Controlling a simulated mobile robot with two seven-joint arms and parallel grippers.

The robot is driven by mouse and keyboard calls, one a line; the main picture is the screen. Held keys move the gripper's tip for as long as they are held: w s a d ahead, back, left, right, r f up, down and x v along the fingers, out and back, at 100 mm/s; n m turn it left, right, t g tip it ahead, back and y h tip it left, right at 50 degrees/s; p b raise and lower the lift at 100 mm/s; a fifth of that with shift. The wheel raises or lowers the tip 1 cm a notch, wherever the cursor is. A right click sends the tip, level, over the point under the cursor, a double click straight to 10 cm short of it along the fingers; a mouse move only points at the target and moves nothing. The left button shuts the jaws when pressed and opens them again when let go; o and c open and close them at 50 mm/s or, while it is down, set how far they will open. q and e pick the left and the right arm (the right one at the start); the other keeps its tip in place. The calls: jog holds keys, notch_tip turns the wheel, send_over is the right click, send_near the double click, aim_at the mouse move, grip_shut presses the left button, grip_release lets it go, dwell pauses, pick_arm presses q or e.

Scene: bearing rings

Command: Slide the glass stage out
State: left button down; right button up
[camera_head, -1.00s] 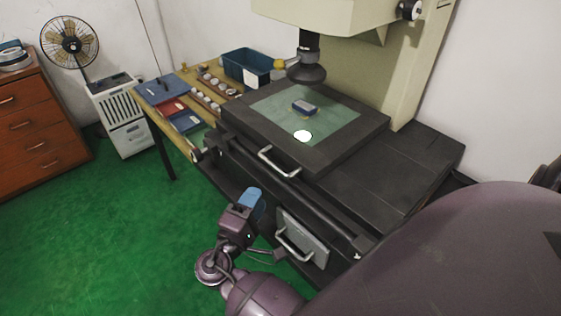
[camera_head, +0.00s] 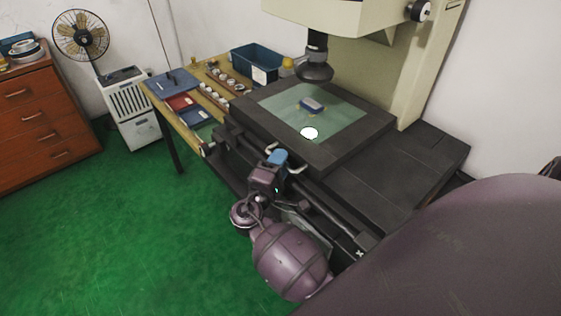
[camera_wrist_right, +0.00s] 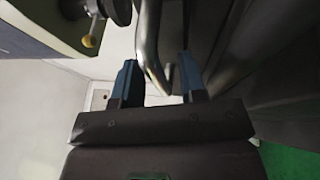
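The glass stage is a greenish glass plate (camera_head: 345,127) set in a dark square frame (camera_head: 376,135) on the measuring machine. A small blue-and-tan block (camera_head: 311,104) and a bright round light spot lie on the glass. A metal pull handle (camera_head: 294,169) is on the stage's front edge, partly hidden by my right gripper (camera_head: 277,157). In the right wrist view, the blue fingers of that gripper (camera_wrist_right: 158,72) are apart, with the metal handle (camera_wrist_right: 150,38) running between them. I cannot tell whether a finger touches it. My left gripper is not in view.
The machine's lens (camera_head: 316,69) hangs above the stage. A wooden table (camera_head: 172,115) with trays, rings and a blue bin (camera_head: 254,63) stands at the left. Green floor (camera_head: 110,220) is clear in front. A lower grey panel is partly hidden behind my arm.

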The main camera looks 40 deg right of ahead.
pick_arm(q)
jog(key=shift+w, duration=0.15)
pick_arm(e)
grip_shut()
